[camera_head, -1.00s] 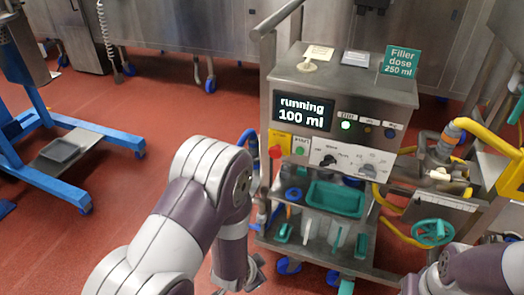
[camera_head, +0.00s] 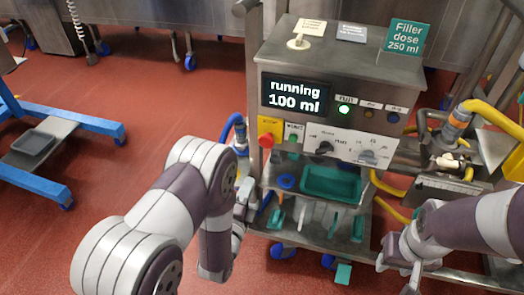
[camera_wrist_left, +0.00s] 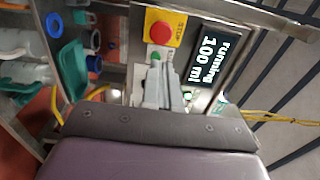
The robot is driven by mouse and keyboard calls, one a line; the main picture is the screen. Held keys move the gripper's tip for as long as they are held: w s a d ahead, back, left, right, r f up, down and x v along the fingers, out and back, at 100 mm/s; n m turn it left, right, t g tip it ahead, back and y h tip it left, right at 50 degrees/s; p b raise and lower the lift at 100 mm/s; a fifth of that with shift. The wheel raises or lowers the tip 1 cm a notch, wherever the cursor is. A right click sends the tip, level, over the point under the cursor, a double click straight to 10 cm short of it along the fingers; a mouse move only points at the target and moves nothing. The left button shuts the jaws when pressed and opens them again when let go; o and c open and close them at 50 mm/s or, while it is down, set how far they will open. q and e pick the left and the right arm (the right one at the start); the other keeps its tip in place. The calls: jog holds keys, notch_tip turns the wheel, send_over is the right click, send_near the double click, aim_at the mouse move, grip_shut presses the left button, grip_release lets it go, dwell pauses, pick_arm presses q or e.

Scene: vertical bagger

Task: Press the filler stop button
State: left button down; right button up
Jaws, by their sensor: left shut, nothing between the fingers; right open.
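The filler machine's red stop button (camera_head: 267,141) sits on a yellow plate at the left of the control panel. It also shows in the left wrist view (camera_wrist_left: 161,33), beyond my fingertips. A green button (camera_head: 293,139) is just right of it. The display (camera_head: 295,97) reads "running 100 ml", with a green lamp (camera_head: 344,109) lit beside it. My left gripper (camera_head: 246,188) is below and left of the red button, apart from it. In the wrist view its fingers (camera_wrist_left: 172,88) are shut and empty, pointing toward the panel. My right gripper (camera_head: 402,272) is open at the lower right.
A teal tray (camera_head: 331,184) and several hand tools sit on the shelves below the panel. Knobs (camera_head: 368,156) are right of the buttons. A yellow hose (camera_head: 490,112) and metal valve parts are at the right. A blue frame (camera_head: 75,122) stands at the left.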

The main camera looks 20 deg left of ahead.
aim_at(265, 144)
pick_arm(q)
jog(key=w, duration=1.3)
jog(key=shift+d+r, duration=0.1)
jog(key=shift+d, duration=0.1)
